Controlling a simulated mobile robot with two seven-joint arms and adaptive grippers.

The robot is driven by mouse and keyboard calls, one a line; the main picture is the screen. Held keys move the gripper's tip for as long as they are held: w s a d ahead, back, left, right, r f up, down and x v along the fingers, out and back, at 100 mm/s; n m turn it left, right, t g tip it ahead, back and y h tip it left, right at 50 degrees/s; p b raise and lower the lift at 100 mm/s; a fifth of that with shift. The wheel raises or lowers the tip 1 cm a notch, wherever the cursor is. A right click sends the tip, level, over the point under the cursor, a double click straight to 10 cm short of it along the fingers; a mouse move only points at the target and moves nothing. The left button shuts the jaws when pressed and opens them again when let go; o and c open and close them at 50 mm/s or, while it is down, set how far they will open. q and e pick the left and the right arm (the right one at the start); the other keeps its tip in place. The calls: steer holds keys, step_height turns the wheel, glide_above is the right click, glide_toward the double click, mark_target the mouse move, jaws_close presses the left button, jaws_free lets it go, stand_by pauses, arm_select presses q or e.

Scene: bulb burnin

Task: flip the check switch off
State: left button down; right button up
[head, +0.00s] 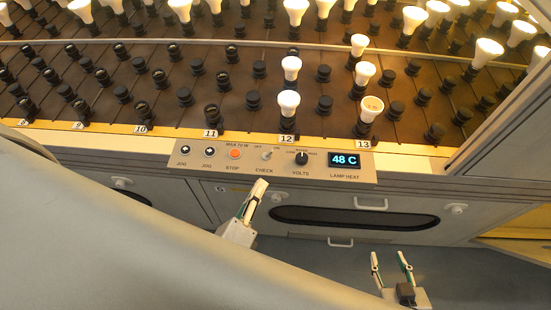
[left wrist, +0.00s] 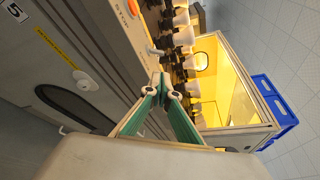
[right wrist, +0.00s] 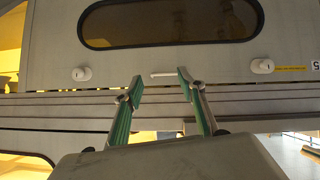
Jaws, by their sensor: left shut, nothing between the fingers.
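The check switch (head: 267,155) is a small metal toggle on the grey control panel (head: 215,171), between the OFF and ON marks and above the CHECK label. I cannot tell which way its lever leans. My left gripper (head: 261,184) is shut and empty, just below the panel's front edge and under the switch. In the left wrist view its closed fingertips (left wrist: 161,77) are close to a small pale lever (left wrist: 156,52) on the panel, seemingly apart from it. My right gripper (head: 389,255) is open and empty, low in front of the cabinet; it also shows in the right wrist view (right wrist: 160,77).
Beside the switch are the orange stop button (head: 234,153), two jog buttons, the volts knob (head: 301,158) and a lamp heat display (head: 344,160) reading 48 C. Behind stands a rack of sockets and bulbs, one marked bulb (head: 371,106) near 13. Floor is free in front.

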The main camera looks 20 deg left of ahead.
mark_target(274, 165)
arm_select(q)
steer(key=shift+w, duration=0.1)
steer(key=w+p, duration=0.1)
steer(key=w, duration=0.1)
steer(key=w+p, duration=0.1)
steer(key=w, duration=0.2)
steer(key=w+f+p, duration=0.1)
steer(key=w, duration=0.2)
steer(key=shift+w+f, duration=0.1)
steer(key=shift+w, duration=0.1)
steer(key=shift+w+f, duration=0.25)
steer(key=shift+w, duration=0.4)
arm_select(e)
steer(key=shift+s+a+r, duration=0.2)
steer(key=shift+s+r, duration=0.05)
steer(key=shift+r, duration=0.2)
steer(key=shift+s+a+r, duration=0.2)
steer(key=shift+r, duration=0.2)
steer(key=shift+f, duration=0.1)
